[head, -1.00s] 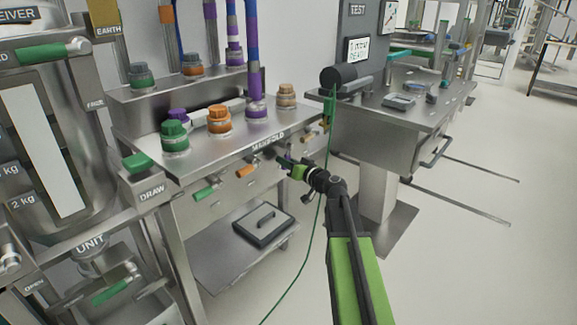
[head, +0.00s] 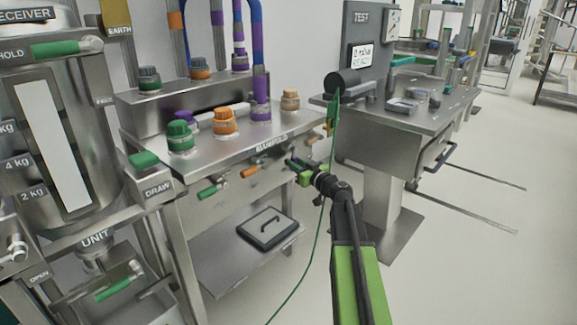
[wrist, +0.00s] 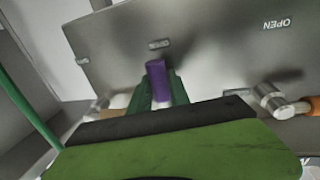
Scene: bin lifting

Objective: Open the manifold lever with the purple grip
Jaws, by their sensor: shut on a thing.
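The purple grip (wrist: 157,80) of a manifold lever stands between the green fingers of my gripper (wrist: 159,92) in the wrist view. My gripper is shut on it. In the head view my gripper (head: 294,163) is at the right part of the manifold's front (head: 226,206), and it hides the purple grip there. An orange lever grip (head: 250,171) is to its left, and it also shows at the right edge of the wrist view (wrist: 302,107). A green lever grip (head: 209,192) is further left.
A green cable (head: 318,232) hangs just right of the manifold, close to my arm. The test bench (head: 375,132) stands to the right. Bare floor (head: 460,270) is open at the right.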

